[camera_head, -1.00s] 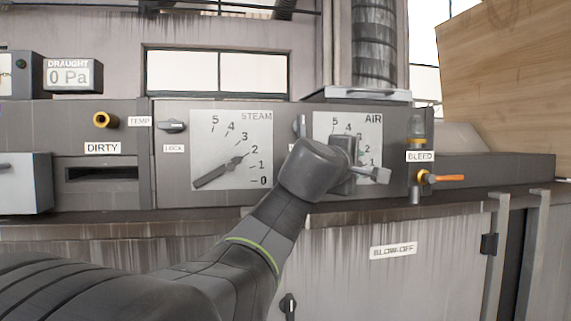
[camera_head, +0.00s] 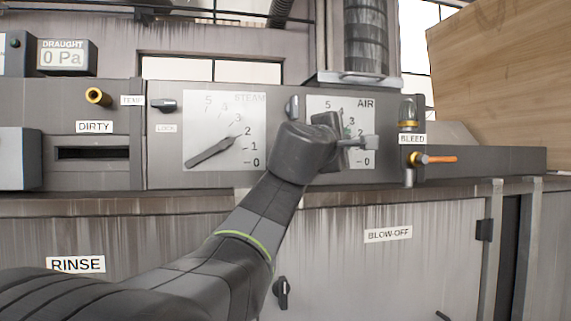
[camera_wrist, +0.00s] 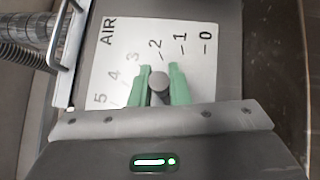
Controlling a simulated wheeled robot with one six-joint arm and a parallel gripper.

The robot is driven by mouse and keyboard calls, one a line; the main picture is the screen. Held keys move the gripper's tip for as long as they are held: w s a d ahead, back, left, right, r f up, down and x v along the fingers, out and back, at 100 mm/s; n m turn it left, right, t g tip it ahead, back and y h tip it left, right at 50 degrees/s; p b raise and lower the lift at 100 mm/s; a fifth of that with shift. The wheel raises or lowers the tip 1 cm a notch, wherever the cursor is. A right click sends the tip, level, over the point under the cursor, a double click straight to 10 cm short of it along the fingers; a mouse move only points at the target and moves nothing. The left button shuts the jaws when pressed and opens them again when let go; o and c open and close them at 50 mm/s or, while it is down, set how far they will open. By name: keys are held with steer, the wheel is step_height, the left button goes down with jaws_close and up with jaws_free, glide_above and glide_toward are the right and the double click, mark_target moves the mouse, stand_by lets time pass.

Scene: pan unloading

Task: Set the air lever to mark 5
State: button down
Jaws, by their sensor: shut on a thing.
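The AIR dial plate (camera_head: 316,104) is on the right of the grey panel, marked 0 to 5. My gripper (camera_wrist: 159,84) is in front of it, its green fingers shut on the round grey end of the air lever (camera_wrist: 158,82). In the wrist view the lever's end appears nearest mark 2, with 3, 4 and 5 to its left and 0 and 1 to its right. The exact reading is unclear from this angle. The lever's pivot and lower part are hidden by my gripper. In the head view my wrist covers much of the dial's left and middle.
The STEAM dial (camera_head: 252,110) is left of the AIR dial. A small handle (camera_head: 291,107) stands between them. The BLEED valve with its orange lever (camera_head: 436,159) projects at the right. A ledge (camera_head: 400,190) runs below the panel, and a duct (camera_head: 366,40) rises above it.

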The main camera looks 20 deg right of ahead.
steer(key=a+n+t+b, duration=0.1)
steer(key=n+b, duration=0.1)
steer(key=b, duration=0.2)
steer(key=a+r+n+t+b, duration=0.1)
steer(key=n+t+b, duration=0.1)
steer(key=b, duration=0.2)
steer(key=a+n+t+h+b, duration=0.1)
steer(key=n+t+b, duration=0.1)
steer(key=b, duration=0.2)
steer(key=shift+w+a+r+n, duration=0.15)
steer(key=shift+w+r+n, duration=0.15)
steer(key=shift+r, duration=0.1)
steer(key=shift+s+r, duration=0.1)
steer(key=c, duration=1.4)
jaws_free()
steer(key=shift+a, duration=0.1)
steer(key=shift+o, duration=0.2)
steer(key=b+v, duration=0.6)
steer(key=v, duration=0.7)
steer(key=shift+s+a+f, duration=0.2)
steer(key=shift+s+f, duration=0.05)
steer(key=shift+f, duration=0.05)
